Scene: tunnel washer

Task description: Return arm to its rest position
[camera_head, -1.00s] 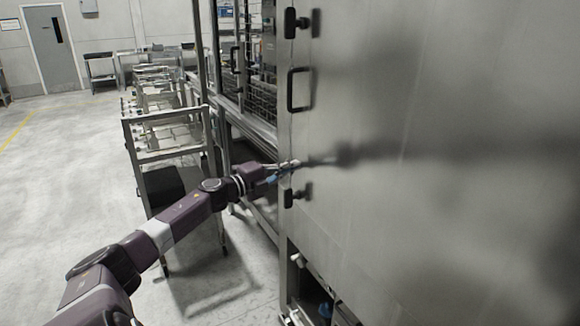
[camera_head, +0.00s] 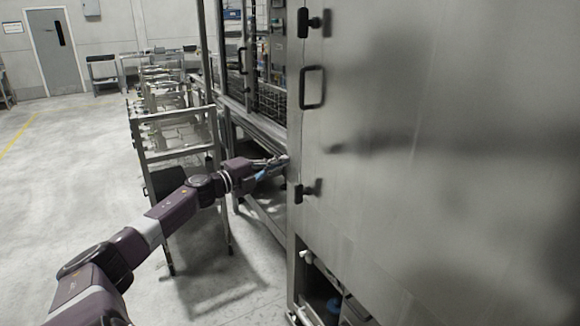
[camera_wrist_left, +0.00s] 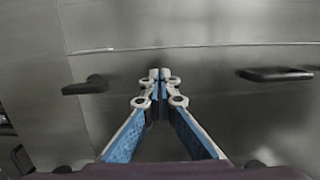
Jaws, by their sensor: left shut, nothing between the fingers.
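My left arm comes in from the lower left in the head view. Its gripper (camera_head: 274,165) is close to the left edge of a large grey metal door (camera_head: 430,150), between the door's loop handle (camera_head: 312,87) and its lower latch (camera_head: 308,191). In the left wrist view the gripper's blue-padded fingers (camera_wrist_left: 159,80) meet at the tips, shut with nothing between them, in front of the grey metal panel. Whether the tips touch the metal cannot be told. My right gripper is not in view.
The washer frame with wire mesh (camera_head: 268,105) stands behind the door's edge. A metal rack cart (camera_head: 176,153) stands just beyond my left forearm. The floor (camera_head: 60,190) on the left is clear. An upper latch (camera_head: 309,22) juts from the door.

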